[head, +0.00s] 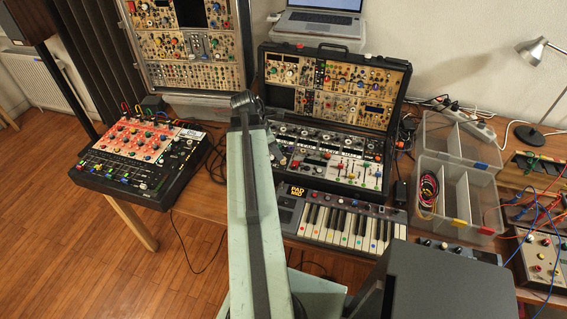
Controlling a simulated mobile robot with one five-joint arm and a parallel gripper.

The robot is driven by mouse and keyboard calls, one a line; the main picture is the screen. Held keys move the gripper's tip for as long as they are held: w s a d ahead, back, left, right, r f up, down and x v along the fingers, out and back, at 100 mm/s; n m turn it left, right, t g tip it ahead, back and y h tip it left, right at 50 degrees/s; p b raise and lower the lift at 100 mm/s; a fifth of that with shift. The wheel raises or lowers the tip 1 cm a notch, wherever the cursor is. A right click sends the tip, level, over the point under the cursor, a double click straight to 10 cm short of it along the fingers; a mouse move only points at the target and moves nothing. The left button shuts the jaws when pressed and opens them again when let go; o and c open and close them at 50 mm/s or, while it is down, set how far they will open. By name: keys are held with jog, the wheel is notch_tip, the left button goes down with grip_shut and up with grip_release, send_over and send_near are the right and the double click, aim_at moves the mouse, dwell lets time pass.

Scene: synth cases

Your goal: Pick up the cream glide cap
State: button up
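I cannot pick out the cream glide cap for certain. Many small knobs and caps in several colours, some pale, show on the open synth case (326,141), the red-panelled synth (140,151) and the small keyboard (341,219), too small to tell apart. My arm rises from the bottom centre in front of the case and the keyboard's left end, hiding parts of both. It ends in a dark joint over the left side of the case. No gripper fingers can be made out, so I cannot see whether they hold anything.
A clear divided bin (456,206) with cables stands right of the keyboard. A tall modular rack (191,47) and a laptop (319,20) stand behind. Loose cables cross the wooden table.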

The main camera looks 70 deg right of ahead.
jog(key=b+x, duration=0.4)
jog(key=x, duration=0.1)
jog(key=shift+w+d+f+b, duration=0.1)
jog(key=shift+d+f+b, duration=0.05)
jog(key=shift+b, duration=0.2)
jog(key=shift+r, duration=0.2)
grip_shut()
jog(key=shift+r+p, duration=0.1)
jog(key=shift+p, duration=0.2)
notch_tip(320, 180, up, 10)
jog(key=p, duration=1)
